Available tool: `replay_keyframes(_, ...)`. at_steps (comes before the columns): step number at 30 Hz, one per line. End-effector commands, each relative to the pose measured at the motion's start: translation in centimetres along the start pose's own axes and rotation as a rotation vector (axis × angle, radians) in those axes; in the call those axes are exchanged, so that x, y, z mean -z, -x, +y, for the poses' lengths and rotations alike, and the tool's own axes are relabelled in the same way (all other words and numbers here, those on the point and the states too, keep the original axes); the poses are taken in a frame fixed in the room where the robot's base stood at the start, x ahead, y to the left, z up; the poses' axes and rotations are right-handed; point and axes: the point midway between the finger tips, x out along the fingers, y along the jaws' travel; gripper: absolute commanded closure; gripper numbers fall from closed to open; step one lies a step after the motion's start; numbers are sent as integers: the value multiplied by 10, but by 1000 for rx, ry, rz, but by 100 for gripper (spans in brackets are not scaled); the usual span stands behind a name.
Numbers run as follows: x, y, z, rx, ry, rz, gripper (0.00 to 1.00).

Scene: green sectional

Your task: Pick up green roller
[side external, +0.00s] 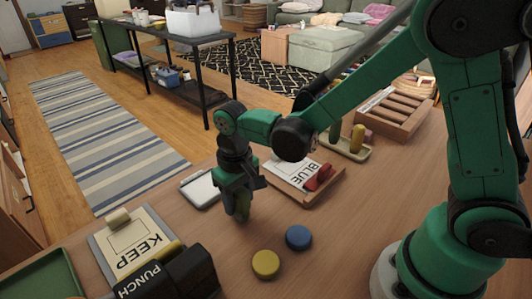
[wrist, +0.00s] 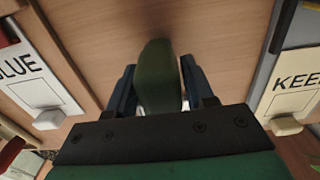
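The green roller (wrist: 158,75) is a dark green, rounded piece between the two dark blue fingers of my gripper (wrist: 160,88) in the wrist view. The fingers lie close against its left and right sides, and my gripper looks shut on it. In the side external view my gripper (side external: 240,208) points down at the wooden table, left of centre. The roller shows there only as a small green piece (side external: 242,206) at the fingertips, low over the tabletop. Whether its lower end touches the table is hard to tell.
A BLUE card tray (side external: 284,186) with a red piece lies right of my gripper. The KEEP board (side external: 112,268) and black PUNCH device (side external: 190,276) are at the left front. Yellow (side external: 266,264) and blue (side external: 298,237) discs lie in front. A slotted rack (side external: 414,122) stands behind.

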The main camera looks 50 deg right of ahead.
Motion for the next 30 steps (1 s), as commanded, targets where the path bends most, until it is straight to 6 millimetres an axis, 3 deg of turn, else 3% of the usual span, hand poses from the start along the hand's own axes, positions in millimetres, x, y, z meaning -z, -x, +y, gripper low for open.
replay_keyframes(1,0,0,0,0,0,0,69)
replay_keyframes(4,0,0,0,0,0,0,98)
replay_keyframes(5,0,0,0,0,0,0,100)
replay_keyframes(14,0,1,0,0,0,0,100)
replay_keyframes(20,0,13,0,0,0,0,100)
replay_keyframes(23,0,29,0,0,0,0,100)
replay_keyframes(30,-1,92,0,0,0,0,100)
